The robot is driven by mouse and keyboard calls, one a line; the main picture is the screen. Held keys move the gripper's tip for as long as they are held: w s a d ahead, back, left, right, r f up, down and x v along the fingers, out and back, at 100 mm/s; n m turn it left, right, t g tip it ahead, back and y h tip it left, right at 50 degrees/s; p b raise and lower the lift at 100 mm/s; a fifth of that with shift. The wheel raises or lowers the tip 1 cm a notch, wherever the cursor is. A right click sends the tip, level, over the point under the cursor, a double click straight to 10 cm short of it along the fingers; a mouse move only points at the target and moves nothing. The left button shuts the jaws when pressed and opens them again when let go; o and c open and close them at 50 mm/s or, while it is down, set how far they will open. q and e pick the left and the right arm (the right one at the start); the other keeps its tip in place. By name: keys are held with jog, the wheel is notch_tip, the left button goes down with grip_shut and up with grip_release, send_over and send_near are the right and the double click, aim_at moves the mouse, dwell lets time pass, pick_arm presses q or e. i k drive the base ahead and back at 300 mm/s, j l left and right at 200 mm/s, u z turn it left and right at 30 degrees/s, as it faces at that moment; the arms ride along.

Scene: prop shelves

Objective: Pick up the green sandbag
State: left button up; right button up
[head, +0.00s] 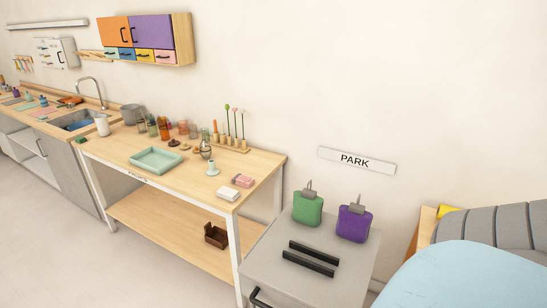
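The green sandbag (308,210) stands upright on the grey cabinet top (275,262), near its back edge by the wall. A grey loop handle sticks up from its top. A purple sandbag (354,223) of similar shape stands just to its right, with a small gap between them. Neither of my grippers shows in the head view. Nothing is seen touching the green sandbag.
Two black bars (309,259) lie on the cabinet top in front of the sandbags. A wooden table (118,141) with a green tray (155,168) and small items stands to the left. A light blue rounded surface (460,275) fills the lower right. A PARK sign (356,160) hangs above.

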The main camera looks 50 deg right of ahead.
aim_at(307, 207)
jog(key=i, duration=1.65)
jog(key=i+z, duration=0.2)
jog(key=z, duration=0.2)
jog(key=i+j+z, duration=0.1)
jog(key=z, duration=0.3)
jog(key=i+j+z, duration=0.15)
jog(key=z, duration=0.3)
jog(key=i+z, duration=0.1)
jog(key=z, duration=1.65)
